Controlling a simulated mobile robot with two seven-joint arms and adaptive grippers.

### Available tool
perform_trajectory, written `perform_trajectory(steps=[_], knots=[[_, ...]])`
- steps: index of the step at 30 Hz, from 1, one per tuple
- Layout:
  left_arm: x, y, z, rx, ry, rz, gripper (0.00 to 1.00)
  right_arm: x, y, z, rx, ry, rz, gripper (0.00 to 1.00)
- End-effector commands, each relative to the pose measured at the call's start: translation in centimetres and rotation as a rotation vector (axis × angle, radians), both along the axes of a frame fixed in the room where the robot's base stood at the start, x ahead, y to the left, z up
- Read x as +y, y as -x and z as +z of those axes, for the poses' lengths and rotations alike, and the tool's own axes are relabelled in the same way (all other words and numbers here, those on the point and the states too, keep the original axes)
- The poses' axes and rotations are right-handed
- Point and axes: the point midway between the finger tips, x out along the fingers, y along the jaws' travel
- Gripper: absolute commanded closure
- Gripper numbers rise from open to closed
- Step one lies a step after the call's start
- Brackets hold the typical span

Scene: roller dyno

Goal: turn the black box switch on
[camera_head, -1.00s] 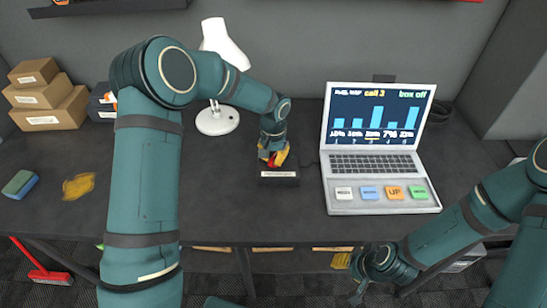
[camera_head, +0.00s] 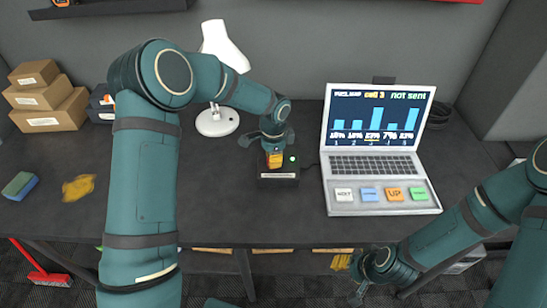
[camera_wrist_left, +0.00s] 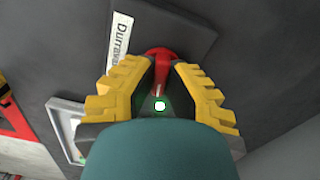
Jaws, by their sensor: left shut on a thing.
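The black box (camera_head: 290,171) sits on the dark table, left of the laptop, with a pale label on its front. A small green light (camera_head: 293,158) glows on its top. My left gripper (camera_head: 275,160) is over the box, its yellow fingers pointing down. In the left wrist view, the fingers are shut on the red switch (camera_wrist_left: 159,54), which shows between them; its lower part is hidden. A green light (camera_wrist_left: 160,105) shows there too.
The laptop (camera_head: 376,165) shows bars, "cell 3" and "not sent", with several coloured keys below. A white lamp (camera_head: 217,122) stands behind my left arm. Cardboard boxes (camera_head: 45,120), a sponge (camera_head: 20,185) and a yellow cloth (camera_head: 78,187) lie left. The table front is clear.

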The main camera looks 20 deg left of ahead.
Motion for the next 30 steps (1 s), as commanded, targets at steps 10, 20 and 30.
perform_trajectory(steps=[10,20,30], knots=[[0.00,0.20,-0.21,0.007,0.000,-0.169,1.00,-0.01,0.02,0.26,0.000,-0.001,0.000,0.53],[-0.01,0.19,-0.22,0.007,0.000,-0.212,1.00,-0.02,0.02,0.30,0.000,-0.001,0.000,0.53],[-0.01,0.19,-0.22,0.007,0.000,-0.212,0.72,-0.02,0.01,0.30,0.000,-0.001,0.000,0.53]])
